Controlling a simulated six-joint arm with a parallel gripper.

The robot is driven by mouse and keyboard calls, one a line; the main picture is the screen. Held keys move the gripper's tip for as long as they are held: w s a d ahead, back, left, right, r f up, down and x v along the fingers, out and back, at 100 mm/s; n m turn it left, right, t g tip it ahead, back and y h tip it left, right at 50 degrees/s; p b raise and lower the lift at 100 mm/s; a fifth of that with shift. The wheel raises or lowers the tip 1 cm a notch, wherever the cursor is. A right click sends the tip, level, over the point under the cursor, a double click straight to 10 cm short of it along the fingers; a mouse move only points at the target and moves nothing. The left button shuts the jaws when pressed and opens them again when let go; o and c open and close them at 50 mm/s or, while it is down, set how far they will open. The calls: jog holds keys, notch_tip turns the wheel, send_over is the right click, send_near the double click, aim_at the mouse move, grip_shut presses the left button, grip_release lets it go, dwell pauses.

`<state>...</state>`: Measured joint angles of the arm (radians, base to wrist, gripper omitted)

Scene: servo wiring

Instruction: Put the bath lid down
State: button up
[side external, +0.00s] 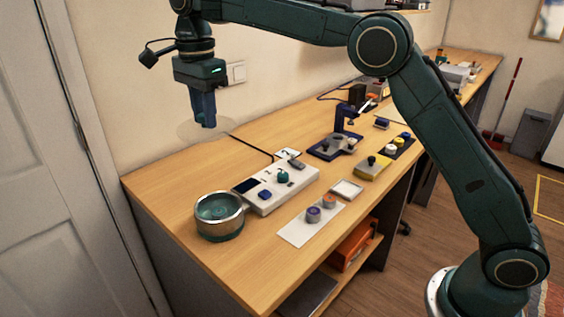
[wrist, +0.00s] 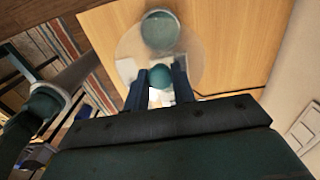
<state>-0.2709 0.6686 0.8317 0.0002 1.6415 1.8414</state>
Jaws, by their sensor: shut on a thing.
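The bath (side external: 219,222) is a round metal pot with a teal inside, standing open at the near left of the table. The bath lid (side external: 186,130) is a clear, thin disc with a teal knob. My gripper (side external: 204,124) is shut on the knob and holds the lid well above the table's back left part, behind the bath. In the wrist view, the knob (wrist: 160,76) sits between the two fingers, and the lid (wrist: 128,45) spreads beyond them. The bath (wrist: 160,31) shows through the lid's far part there.
A white device (side external: 270,203) with knobs stands right of the bath. A white mat (side external: 294,234) with small round pieces, a small white tray (side external: 346,189) and a blue fixture (side external: 330,150) lie further right. The wood behind the bath is bare; the wall is close.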

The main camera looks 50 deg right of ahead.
jog(key=shift+s, duration=0.1)
jog(key=shift+s+a+f, duration=0.1)
jog(key=shift+s+a, duration=0.15)
jog(key=shift+s, duration=0.4)
jog(key=s+f, duration=0.2)
jog(key=s, duration=0.5)
jog(key=s+f, duration=0.3)
jog(key=s, duration=0.4)
jog(key=shift+a, duration=0.25)
notch_tip(320, 180, down, 16)
jog(key=shift+r, duration=0.15)
jog(key=shift+f, duration=2.1)
jog(key=shift+f, duration=0.1)
